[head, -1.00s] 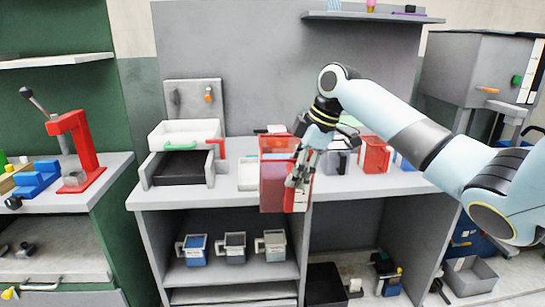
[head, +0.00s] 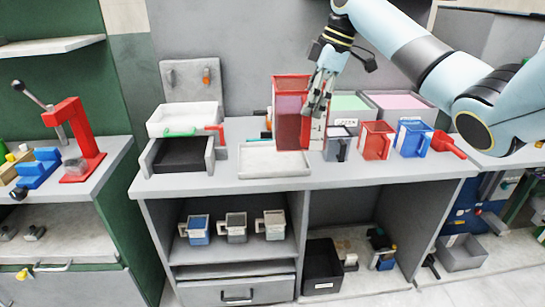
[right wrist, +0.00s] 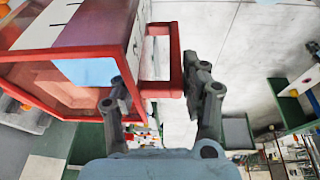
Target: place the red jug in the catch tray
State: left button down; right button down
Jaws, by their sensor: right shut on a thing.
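The large red jug (head: 290,118), see-through with a red rim, is upright over the bench. My right gripper (head: 314,103) is shut on its handle at the right side. In the right wrist view the jug's red edge (right wrist: 60,54) and pale side fill the upper left, with the handle (right wrist: 176,72) between the fingers (right wrist: 158,90). A shallow white tray (head: 270,161), which looks like the catch tray, lies flat and empty on the bench. The jug's base overlaps its back right part in the picture; I cannot tell the gap. My left gripper is out of view.
The bench front is clear.

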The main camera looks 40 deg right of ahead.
aim_at(271, 160)
jog(key=i+l, duration=0.65)
jog(key=l, duration=0.2)
